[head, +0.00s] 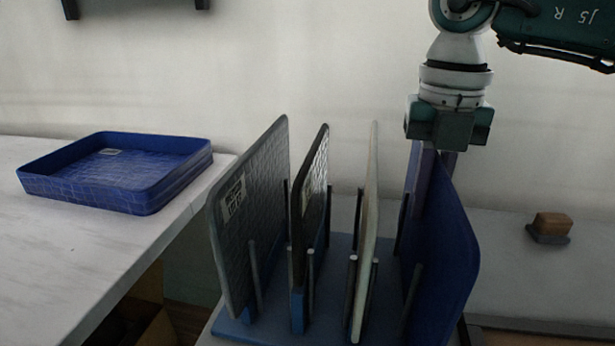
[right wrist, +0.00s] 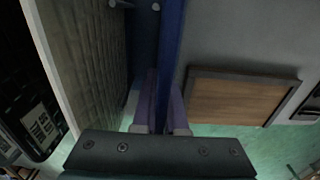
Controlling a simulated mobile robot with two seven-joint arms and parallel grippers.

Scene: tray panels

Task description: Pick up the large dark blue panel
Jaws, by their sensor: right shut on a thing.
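The large dark blue panel (head: 450,250) stands upright and slightly angled in the rightmost slot of a blue rack (head: 238,328). My right gripper (head: 433,168) comes down from above and is shut on its top edge. In the right wrist view the panel shows edge-on as a blue strip (right wrist: 172,45) between the two purplish fingers (right wrist: 163,110). The panel's lower edge is partly hidden by the rack posts, so I cannot tell whether it touches the rack base. My left gripper is not in view.
Left of the blue panel, a cream panel (head: 368,225), a black-edged panel (head: 312,200) and a grey panel (head: 250,200) stand in the rack. A blue tray (head: 115,175) lies on the white table (head: 50,250). A brown block (head: 552,224) sits at right.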

